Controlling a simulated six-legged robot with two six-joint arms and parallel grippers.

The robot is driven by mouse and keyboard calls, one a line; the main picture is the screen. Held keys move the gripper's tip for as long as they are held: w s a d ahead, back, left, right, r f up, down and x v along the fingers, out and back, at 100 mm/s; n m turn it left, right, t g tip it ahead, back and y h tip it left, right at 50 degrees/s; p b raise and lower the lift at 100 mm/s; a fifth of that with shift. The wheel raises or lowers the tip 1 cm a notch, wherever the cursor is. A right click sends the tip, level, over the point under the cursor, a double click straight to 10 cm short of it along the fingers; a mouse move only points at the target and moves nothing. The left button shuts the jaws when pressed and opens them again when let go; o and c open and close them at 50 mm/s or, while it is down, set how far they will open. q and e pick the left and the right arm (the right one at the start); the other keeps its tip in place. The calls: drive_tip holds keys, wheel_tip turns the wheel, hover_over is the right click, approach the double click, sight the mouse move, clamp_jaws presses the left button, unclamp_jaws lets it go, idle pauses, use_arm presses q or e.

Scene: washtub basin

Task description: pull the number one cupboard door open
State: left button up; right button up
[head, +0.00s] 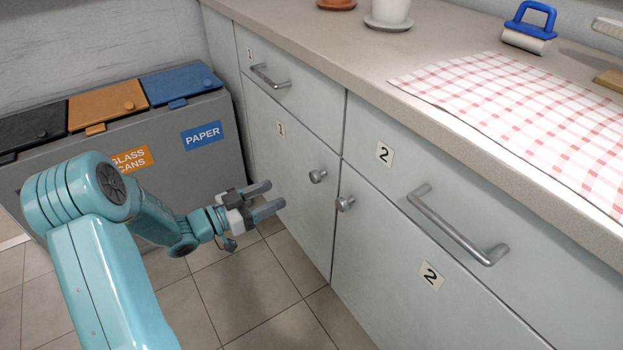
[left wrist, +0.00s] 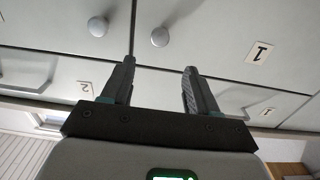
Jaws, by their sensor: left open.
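The number one cupboard door (head: 288,165) is shut, flush with its neighbour, with a "1" label and a round metal knob (head: 318,176) near its right edge. In the left wrist view the picture is turned over; this knob (left wrist: 160,37) shows just beyond and between my fingertips, and the "1" label (left wrist: 259,52) is to the right. My left gripper (head: 275,196) is open and empty, in front of the door, left of and slightly below the knob in the head view, not touching it. It also shows open in the left wrist view (left wrist: 159,66). My right gripper is not in view.
The number two door's knob (head: 345,203) sits close to the right. Drawers with bar handles (head: 270,76) are above. Grey recycling bins (head: 215,112) stand left, near my arm. A checked cloth (head: 530,125) lies on the counter (head: 440,45). The tiled floor (head: 240,300) is clear.

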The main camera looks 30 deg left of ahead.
sight(312, 178)
use_arm(q)
drive_tip(key=x, duration=1.1)
drive_tip(key=shift+w+d, duration=0.1)
drive_tip(key=shift+w, duration=0.1)
clamp_jaws()
